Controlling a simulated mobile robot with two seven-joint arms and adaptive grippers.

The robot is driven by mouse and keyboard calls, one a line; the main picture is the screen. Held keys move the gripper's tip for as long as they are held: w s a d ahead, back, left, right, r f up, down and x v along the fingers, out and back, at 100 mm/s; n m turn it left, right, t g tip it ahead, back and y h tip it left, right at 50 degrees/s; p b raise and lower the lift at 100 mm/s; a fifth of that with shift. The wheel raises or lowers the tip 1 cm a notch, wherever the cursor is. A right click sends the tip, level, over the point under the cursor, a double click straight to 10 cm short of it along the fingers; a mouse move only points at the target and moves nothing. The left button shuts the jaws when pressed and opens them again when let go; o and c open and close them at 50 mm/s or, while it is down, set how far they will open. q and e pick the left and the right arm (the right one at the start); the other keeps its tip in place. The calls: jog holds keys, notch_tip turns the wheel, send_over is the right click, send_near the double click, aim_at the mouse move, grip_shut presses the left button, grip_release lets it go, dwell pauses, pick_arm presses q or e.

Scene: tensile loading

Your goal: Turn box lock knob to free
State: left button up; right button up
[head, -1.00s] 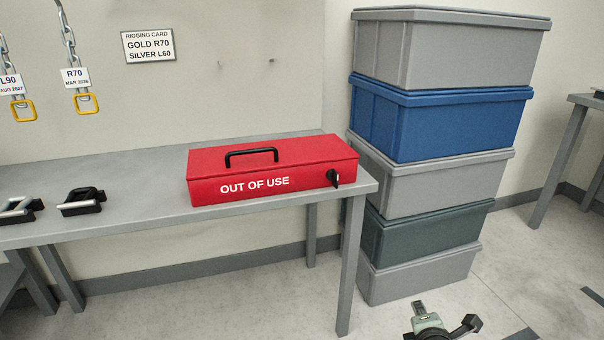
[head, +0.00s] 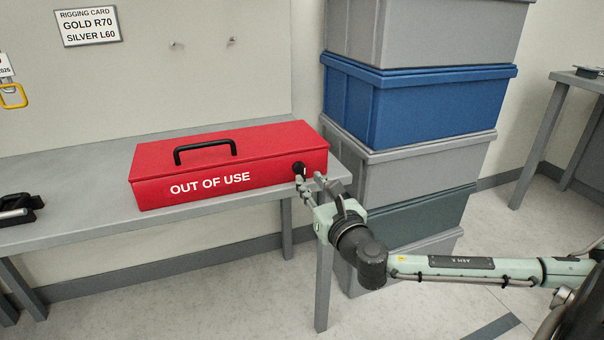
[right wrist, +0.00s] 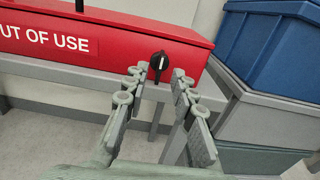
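A red box (head: 225,165) marked OUT OF USE, with a black top handle, sits shut on the grey bench. Its black lock knob (head: 299,168) is on the front face at the right end. In the right wrist view the knob (right wrist: 158,62) shows a white line standing roughly upright. My right gripper (head: 309,182) is at the knob's front, partly hiding it in the head view. In the right wrist view the gripper (right wrist: 157,80) has its fingers spread, with the knob just beyond and between the tips; no contact shows. My left gripper is not in view.
A stack of grey, blue and green bins (head: 420,105) stands right of the bench (head: 90,226), close behind my right arm. A black-handled item (head: 18,208) lies on the bench at far left. Another table (head: 560,130) stands at right.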

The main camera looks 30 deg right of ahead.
aim_at(301, 171)
jog(key=shift+x, duration=2.1)
grip_shut()
